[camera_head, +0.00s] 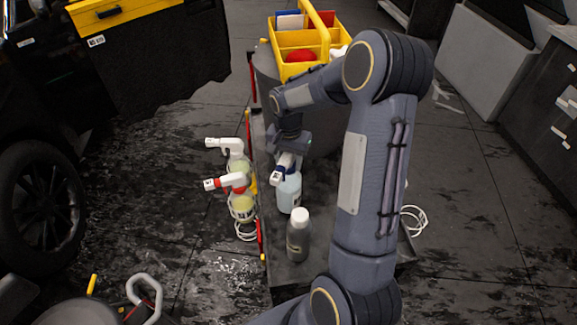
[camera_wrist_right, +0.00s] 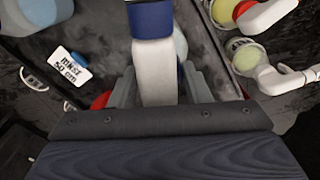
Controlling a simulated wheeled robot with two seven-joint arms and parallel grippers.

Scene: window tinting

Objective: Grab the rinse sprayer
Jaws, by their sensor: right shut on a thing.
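A spray bottle with a white and blue trigger head and light blue liquid (camera_head: 289,193) stands on the dark cart top in the head view. My right gripper (camera_head: 289,158) reaches down from above and is shut on its trigger head. In the right wrist view the white head with its blue part (camera_wrist_right: 153,65) sits between the two grey fingers of the right gripper (camera_wrist_right: 158,88). I cannot read a label on this bottle. My left gripper is not in view.
Two other sprayers, one white-headed (camera_head: 237,147) and one red-collared (camera_head: 241,200), hang in rings at the cart's left side. A grey white-capped bottle (camera_head: 298,240) stands close in front. A yellow tote (camera_head: 301,68) is behind. A dark vehicle (camera_head: 150,65) stands left.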

